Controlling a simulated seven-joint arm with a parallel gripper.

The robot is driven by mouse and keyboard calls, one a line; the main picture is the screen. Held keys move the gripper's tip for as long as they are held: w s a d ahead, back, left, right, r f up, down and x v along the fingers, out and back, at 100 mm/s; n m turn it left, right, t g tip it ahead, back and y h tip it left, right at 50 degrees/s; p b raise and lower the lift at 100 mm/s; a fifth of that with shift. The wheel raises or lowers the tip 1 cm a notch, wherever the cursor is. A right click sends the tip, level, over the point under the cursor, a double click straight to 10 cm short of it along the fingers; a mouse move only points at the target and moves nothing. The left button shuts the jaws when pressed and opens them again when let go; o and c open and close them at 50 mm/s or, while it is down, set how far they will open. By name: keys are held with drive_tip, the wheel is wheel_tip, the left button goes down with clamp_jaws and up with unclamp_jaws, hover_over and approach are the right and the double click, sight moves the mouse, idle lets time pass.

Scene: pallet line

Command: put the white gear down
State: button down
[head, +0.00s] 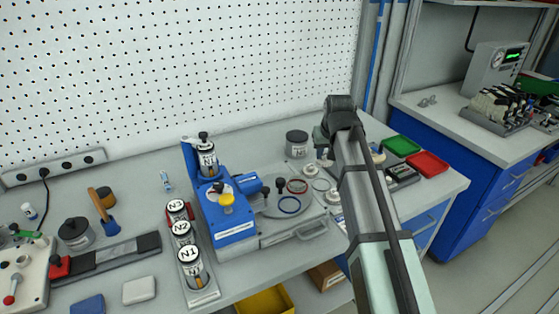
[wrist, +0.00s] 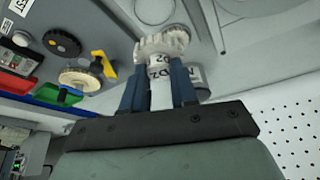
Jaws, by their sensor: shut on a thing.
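In the wrist view, the white gear (wrist: 162,42) is toothed, with a pale labelled hub below it. My gripper (wrist: 157,76) has its two blue fingers on either side of that hub and is shut on it. The gear sits beyond the fingertips; whether it touches the surface behind cannot be told. In the head view, my gripper (head: 323,137) is at the right part of the bench, mostly hidden by my arm, and the held gear cannot be made out.
A grey jar (head: 297,145) stands left of my gripper, near a blue fixture (head: 228,215) and its grey plate (head: 262,233). Green (head: 401,145) and red (head: 427,163) trays lie to the right. A beige gear (wrist: 78,79) and yellow part (wrist: 104,66) are close by in the wrist view.

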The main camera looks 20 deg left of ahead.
drive_tip(key=shift+r, duration=0.7)
drive_tip(key=r, duration=0.4)
drive_tip(key=shift+a+r, duration=0.15)
drive_tip(key=shift+a, duration=0.15)
drive_tip(key=s+a+n+g+y, duration=0.1)
drive_tip(key=s+a+n, duration=0.2)
drive_tip(key=a, duration=1)
drive_tip(key=s+a+n+g, duration=0.1)
drive_tip(key=s+a+n, duration=0.3)
drive_tip(key=a, duration=0.9)
drive_tip(key=s+a+n+g+y, duration=0.1)
drive_tip(key=s+a+n, duration=0.2)
drive_tip(key=a, duration=1)
drive_tip(key=s+a+n+g, duration=0.3)
drive_tip(key=s+a+n, duration=0.6)
drive_tip(key=s+a, duration=2.15)
drive_tip(key=shift+w+a+f, duration=0.25)
drive_tip(key=shift+a+f, duration=0.05)
drive_tip(key=shift+f, duration=2.35)
drive_tip(key=shift+w+a+f, duration=0.3)
drive_tip(key=shift+a+f, duration=0.05)
drive_tip(key=shift+f, duration=2.25)
drive_tip(key=shift+w+a+f, duration=0.25)
drive_tip(key=shift+a+f, duration=0.05)
drive_tip(key=shift+f, duration=2.35)
drive_tip(key=shift+f, duration=0.15)
